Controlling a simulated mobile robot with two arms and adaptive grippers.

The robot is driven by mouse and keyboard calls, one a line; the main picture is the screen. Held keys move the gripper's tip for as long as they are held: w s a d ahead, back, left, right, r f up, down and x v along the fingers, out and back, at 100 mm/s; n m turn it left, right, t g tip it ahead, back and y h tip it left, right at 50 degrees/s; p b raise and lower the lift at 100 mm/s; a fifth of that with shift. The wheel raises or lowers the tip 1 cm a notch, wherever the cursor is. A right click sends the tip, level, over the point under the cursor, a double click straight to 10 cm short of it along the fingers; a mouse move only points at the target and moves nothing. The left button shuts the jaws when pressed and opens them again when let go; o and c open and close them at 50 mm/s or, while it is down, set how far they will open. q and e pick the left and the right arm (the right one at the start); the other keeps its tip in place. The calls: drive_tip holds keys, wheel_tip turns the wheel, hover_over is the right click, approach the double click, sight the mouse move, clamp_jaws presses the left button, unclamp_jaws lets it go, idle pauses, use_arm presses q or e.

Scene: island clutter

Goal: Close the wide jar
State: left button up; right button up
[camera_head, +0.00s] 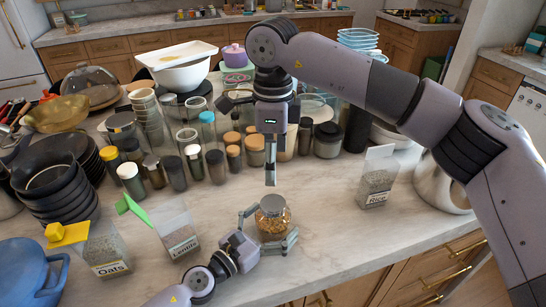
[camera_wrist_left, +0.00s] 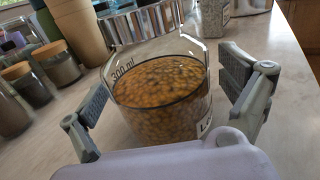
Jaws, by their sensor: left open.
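The wide jar (camera_head: 273,222) is clear glass with orange-brown beans inside and stands on the counter. In the left wrist view the jar (camera_wrist_left: 160,105) shows a "300 ml" mark and part of a white label. My left gripper (camera_head: 267,230) is open, with one finger on each side of the jar; gaps show in the wrist view (camera_wrist_left: 168,108). My right gripper (camera_head: 270,183) points down just above and behind the jar. Its fingers show edge-on, so their opening is hidden.
A "Lentils" container (camera_head: 176,228) and an "Oats" container (camera_head: 106,250) stand left of the jar with lids tilted open. A "Rice" container (camera_head: 376,184) stands right. Several jars crowd behind. The counter (camera_head: 325,235) right of the jar is clear.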

use_arm(q)
drive_tip(key=v, duration=1.2)
idle(0.4)
